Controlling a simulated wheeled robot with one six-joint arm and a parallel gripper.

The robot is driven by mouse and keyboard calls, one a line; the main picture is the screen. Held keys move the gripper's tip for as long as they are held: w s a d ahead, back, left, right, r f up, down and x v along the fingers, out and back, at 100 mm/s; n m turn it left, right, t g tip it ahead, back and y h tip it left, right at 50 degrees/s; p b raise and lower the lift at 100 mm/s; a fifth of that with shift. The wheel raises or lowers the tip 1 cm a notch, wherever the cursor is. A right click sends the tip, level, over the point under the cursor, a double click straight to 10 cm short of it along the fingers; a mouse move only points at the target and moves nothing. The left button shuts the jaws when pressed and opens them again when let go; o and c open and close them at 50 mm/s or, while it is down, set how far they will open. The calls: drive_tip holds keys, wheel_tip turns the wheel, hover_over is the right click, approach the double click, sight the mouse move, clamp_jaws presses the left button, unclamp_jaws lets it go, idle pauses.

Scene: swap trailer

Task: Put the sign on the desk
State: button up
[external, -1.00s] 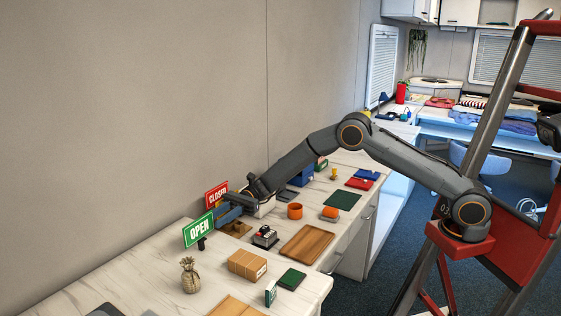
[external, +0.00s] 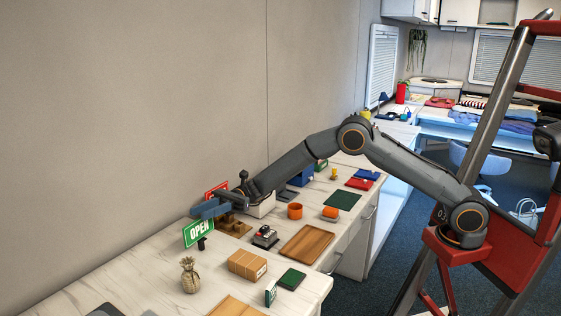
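A green OPEN sign (external: 198,234) with a small dark foot stands upright on the light marble-look desk (external: 140,272), near the wall. A red sign (external: 213,190) shows only in part behind my gripper; its lettering is hidden. My gripper (external: 203,210) is at the top edge of the OPEN sign and covers that edge. Its bluish fingers show side-on, so I cannot tell whether they are open or touching either sign.
A wooden organizer (external: 238,228), a dark stamp-like device (external: 265,237), a cardboard box (external: 247,265) and a pineapple ornament (external: 189,276) stand nearby. A wooden tray (external: 307,243) and an orange cup (external: 295,211) lie to the right. The desk's left part is mostly clear.

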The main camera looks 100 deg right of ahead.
sight(206, 222)
wheel_tip(206, 222, down, 4)
drive_tip(key=shift+r, duration=0.1)
drive_tip(key=shift+f+p+x, duration=0.1)
drive_tip(key=shift+p+x, duration=0.05)
drive_tip(key=shift+x, duration=0.6)
drive_tip(key=shift+f+p+x, duration=0.15)
drive_tip(key=shift+x, duration=0.6)
drive_tip(key=shift+c, duration=0.5)
clamp_jaws()
